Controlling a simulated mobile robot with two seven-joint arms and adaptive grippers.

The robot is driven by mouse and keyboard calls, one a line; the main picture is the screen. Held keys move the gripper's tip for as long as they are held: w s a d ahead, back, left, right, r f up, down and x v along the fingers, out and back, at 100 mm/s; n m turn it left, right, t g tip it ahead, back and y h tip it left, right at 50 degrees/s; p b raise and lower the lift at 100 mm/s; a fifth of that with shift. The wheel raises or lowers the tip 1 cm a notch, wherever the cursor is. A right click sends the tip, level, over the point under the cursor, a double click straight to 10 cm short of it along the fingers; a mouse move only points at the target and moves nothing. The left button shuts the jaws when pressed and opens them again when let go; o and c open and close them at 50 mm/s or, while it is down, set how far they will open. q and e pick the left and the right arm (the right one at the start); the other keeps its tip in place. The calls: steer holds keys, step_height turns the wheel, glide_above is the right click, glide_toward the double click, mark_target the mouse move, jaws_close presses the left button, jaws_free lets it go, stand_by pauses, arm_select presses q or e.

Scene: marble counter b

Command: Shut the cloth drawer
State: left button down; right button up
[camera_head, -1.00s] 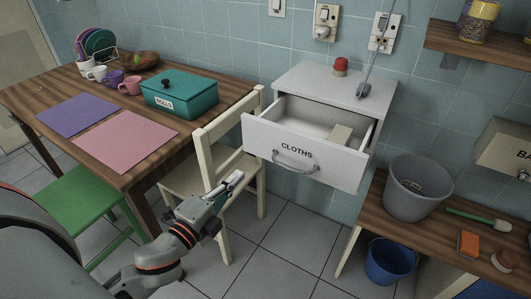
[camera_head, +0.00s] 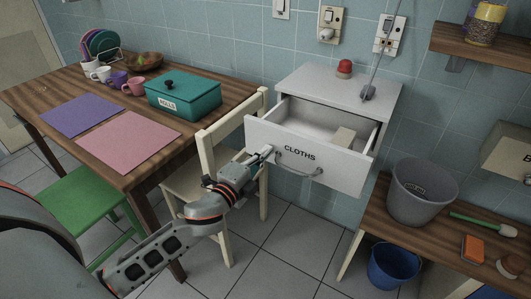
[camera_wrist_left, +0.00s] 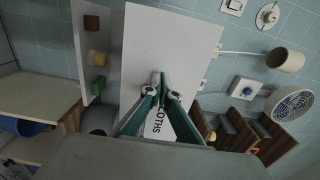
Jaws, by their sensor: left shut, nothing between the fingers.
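My left gripper (camera_head: 268,153) is shut and empty at the left part of the drawer front, beside the handle's left end. Whether it touches the front cannot be told. In the left wrist view, the closed fingertips (camera_wrist_left: 163,82) lie over the white panel (camera_wrist_left: 170,42), with the lettering partly hidden behind them. My right gripper is out of view.
A cream chair (camera_head: 222,150) stands close left of the drawer, near my left arm. The wooden table (camera_head: 60,92) holds a teal box (camera_head: 184,96). A grey bucket (camera_head: 421,192) stands on the low bench to the right.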

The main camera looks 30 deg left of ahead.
arm_select(q)
steer(key=shift+w, duration=0.15)
glide_toward(295, 122)
steer(key=w+r, duration=0.1)
steer(key=w+d+r, duration=0.1)
steer(key=w, duration=0.1)
steer(key=w+d+r, duration=0.1)
steer(key=r, duration=0.1)
steer(key=shift+w+d, duration=0.2)
steer(key=shift+d, duration=0.05)
steer(key=shift+w+r, duration=0.15)
steer(key=shift+r, duration=0.15)
steer(key=shift+a+r, duration=0.1)
stand_by(0.3)
